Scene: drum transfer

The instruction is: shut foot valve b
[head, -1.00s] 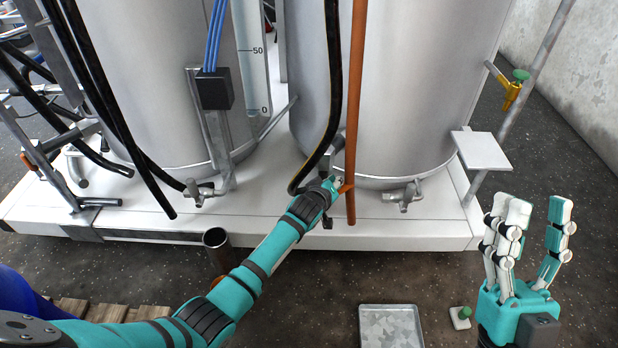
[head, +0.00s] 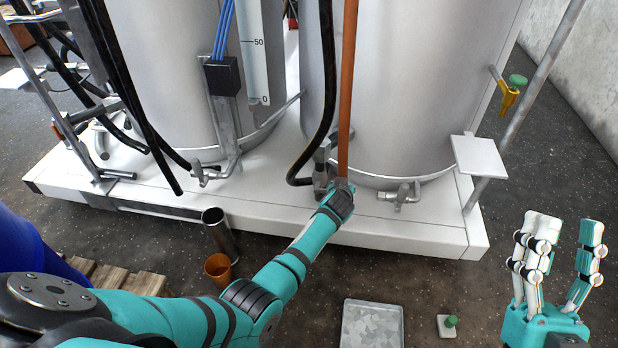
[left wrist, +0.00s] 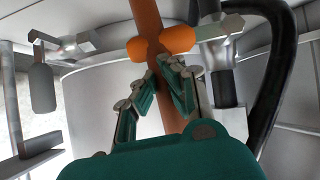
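A foot valve (head: 322,172) with grey metal fittings stands at the front base of the right tank (head: 400,80). My left gripper (head: 341,186) is at it, beside the lower end of a vertical orange rod (head: 347,90). In the left wrist view, an orange crosspiece (left wrist: 177,40) lies at the rod, next to a metal fitting (left wrist: 222,29). The left fingers (left wrist: 166,75) are close together just in front of the rod; whether they grip it or the crosspiece is unclear. My right gripper (head: 560,250) is open and empty at the right. No valve letter is legible.
A second grey valve (head: 402,194) is further right on the white deck (head: 420,232). A black hose (head: 325,80) hangs beside the rod. A dark tube (head: 220,235), an orange cup (head: 218,268) and a metal tray (head: 372,325) are on the floor in front.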

